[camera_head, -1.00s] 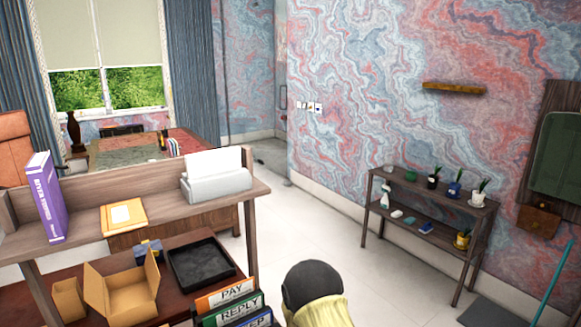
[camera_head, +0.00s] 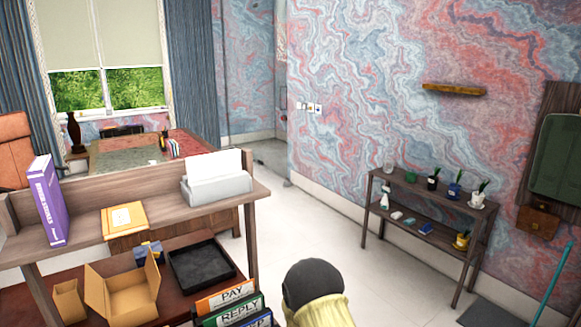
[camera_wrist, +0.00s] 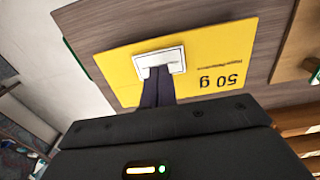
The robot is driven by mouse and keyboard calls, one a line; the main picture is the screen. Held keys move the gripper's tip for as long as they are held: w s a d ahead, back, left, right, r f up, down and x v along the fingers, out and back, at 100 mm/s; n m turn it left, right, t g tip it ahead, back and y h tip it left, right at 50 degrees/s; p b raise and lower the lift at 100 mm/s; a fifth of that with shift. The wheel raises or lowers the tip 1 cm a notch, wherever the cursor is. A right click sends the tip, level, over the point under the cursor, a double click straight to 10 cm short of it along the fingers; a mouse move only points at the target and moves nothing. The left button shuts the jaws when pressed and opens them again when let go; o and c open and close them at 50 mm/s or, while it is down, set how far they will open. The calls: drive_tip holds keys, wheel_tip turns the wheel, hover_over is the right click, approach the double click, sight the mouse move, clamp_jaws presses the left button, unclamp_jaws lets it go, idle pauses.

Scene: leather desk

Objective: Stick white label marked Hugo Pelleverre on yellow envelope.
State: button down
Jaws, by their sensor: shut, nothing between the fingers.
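In the wrist view a yellow envelope (camera_wrist: 208,62) lies on a wooden surface. It bears "50 g" and a small line that looks like "Hugo Pelleverre", both upside down in this view. A white label (camera_wrist: 174,54) is over the envelope's left half, with its own writing not legible. My gripper (camera_wrist: 158,72) is shut, its dark fingertips overlapping the label's lower edge. I cannot tell whether the label is flat against the envelope. My gripper does not show in the head view.
In the head view a purple book (camera_head: 47,200), a yellow packet with a white patch (camera_head: 112,226) and a white paper holder (camera_head: 216,189) stand on the shelf. Below are an open cardboard box (camera_head: 130,291), a black tray (camera_head: 232,268) and file folders (camera_head: 232,309).

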drive_tip(key=shift+r+p, duration=1.65)
drive_tip(key=shift+r, duration=1)
drive_tip(key=s+d+r+m+t, duration=0.1)
drive_tip(key=s+d+r, duration=0.3)
drive_tip(key=r, duration=0.5)
drive_tip(key=s+d+r+m, duration=0.3)
drive_tip(key=s+d+r, duration=0.1)
drive_tip(key=r, duration=0.5)
drive_tip(key=s+d+r+m+t, duration=0.1)
drive_tip(key=s+d+r, duration=0.3)
drive_tip(key=r, duration=0.5)
drive_tip(key=shift+d+r+m+t, duration=0.35)
drive_tip(key=shift+d+m, duration=0.2)
drive_tip(key=shift+m, duration=0.35)
drive_tip(key=shift+s, duration=0.15)
drive_tip(key=shift+s+d, duration=0.1)
